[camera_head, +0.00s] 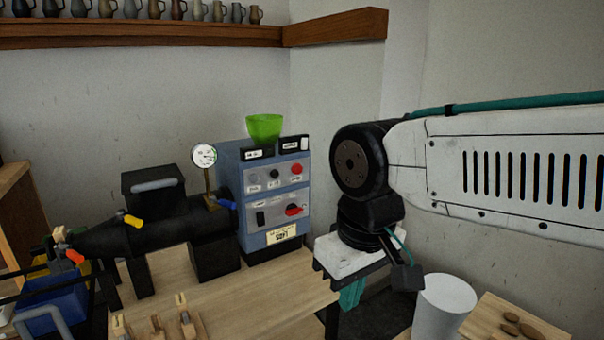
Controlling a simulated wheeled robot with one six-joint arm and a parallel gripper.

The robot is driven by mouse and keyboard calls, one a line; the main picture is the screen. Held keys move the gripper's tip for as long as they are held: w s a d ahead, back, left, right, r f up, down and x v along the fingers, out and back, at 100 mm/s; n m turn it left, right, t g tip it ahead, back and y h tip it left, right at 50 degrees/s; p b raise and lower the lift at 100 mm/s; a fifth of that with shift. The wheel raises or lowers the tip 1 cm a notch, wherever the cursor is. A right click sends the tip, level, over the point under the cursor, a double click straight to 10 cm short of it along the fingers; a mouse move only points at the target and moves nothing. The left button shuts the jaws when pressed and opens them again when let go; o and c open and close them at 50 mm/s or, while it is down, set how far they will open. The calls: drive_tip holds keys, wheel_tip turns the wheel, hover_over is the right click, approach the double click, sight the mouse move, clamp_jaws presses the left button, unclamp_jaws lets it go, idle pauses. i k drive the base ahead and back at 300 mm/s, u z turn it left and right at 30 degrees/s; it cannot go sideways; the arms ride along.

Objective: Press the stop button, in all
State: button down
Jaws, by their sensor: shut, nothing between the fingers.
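A blue-grey control box (226,165) stands at the back of the wooden bench. Its pale front panel faces me. A round red button (297,169) sits at the panel's upper right; its label is too small to read. Below it is a red-handled switch (293,210), and a black switch (260,218) is at the lower left. My gripper (351,296) is to the right of the box and lower than the red button, apart from the panel in the picture. Its teal fingers point down, shut and empty, partly hidden under the pale wrist part.
A black barrel machine (140,238) with a dial gauge (203,156) joins the box on the left. A green hopper (265,127) is on top. A blue bin (50,308) is at left, a white bucket (445,303) at right. Wooden pieces (158,328) lie at the bench front.

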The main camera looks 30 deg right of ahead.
sight(297, 169)
drive_tip(key=z, duration=0.7)
drive_tip(key=i, duration=0.7)
drive_tip(key=u, duration=0.65)
